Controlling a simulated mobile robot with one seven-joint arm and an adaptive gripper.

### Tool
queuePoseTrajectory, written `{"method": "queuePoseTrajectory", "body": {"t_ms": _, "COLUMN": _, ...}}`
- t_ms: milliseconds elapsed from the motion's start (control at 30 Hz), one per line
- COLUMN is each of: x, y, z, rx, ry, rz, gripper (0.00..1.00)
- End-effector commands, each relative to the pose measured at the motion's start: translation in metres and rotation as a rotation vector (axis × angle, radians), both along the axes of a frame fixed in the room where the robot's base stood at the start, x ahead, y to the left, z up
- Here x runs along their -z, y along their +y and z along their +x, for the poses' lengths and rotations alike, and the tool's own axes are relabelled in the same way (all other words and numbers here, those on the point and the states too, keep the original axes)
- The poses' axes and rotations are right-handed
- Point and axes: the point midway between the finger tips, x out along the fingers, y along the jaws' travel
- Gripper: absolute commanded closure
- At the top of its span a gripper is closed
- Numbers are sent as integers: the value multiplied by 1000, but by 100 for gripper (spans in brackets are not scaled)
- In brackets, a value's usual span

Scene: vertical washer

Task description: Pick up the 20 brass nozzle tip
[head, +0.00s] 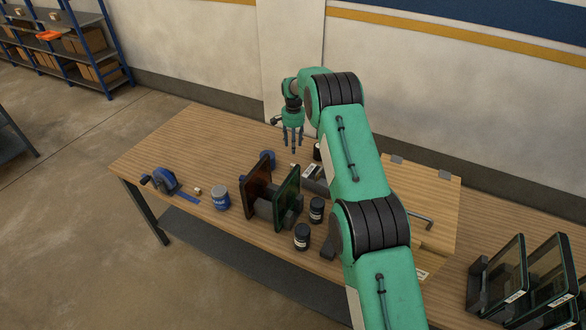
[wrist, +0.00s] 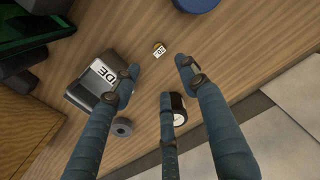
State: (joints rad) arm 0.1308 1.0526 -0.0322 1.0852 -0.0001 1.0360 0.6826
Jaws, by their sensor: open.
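A small brass nozzle tip (wrist: 159,47) with a white label, which seems to read 20, lies on the wooden table in the wrist view. It is just beyond and between the tips of my two upper fingers. My gripper (wrist: 160,78) has three blue-grey fingers spread apart, with nothing between them. In the head view my gripper (head: 293,147) points down above the back part of the table. I cannot make out the nozzle tip in the head view.
A grey labelled block (wrist: 84,98) sits close by my left finger, and a dark cylinder (wrist: 179,101) is beside the lower finger. A blue round item (wrist: 196,4) is beyond the nozzle tip. Upright brown (head: 257,187) and green (head: 287,197) panels stand in front. The table's left part (head: 185,135) is mostly clear.

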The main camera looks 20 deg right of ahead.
Motion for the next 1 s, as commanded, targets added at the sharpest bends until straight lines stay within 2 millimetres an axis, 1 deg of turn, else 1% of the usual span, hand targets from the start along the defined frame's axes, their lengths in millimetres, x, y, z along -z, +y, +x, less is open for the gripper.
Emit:
{"method": "queuePoseTrajectory", "body": {"t_ms": 267, "x": 0, "y": 0, "z": 0, "rx": 0, "ry": 0, "rz": 0, "gripper": 56}}
{"method": "queuePoseTrajectory", "body": {"t_ms": 433, "x": 8, "y": 0, "z": 0, "rx": 0, "ry": 1, "rz": 0, "gripper": 56}}
{"method": "queuePoseTrajectory", "body": {"t_ms": 567, "x": 22, "y": 0, "z": -1, "rx": 0, "ry": 3, "rz": 0, "gripper": 56}}
{"method": "queuePoseTrajectory", "body": {"t_ms": 900, "x": 71, "y": 0, "z": 0, "rx": 0, "ry": 1, "rz": 0, "gripper": 56}}
{"method": "queuePoseTrajectory", "body": {"t_ms": 1000, "x": 80, "y": 0, "z": 0, "rx": 0, "ry": 0, "rz": 0, "gripper": 56}}
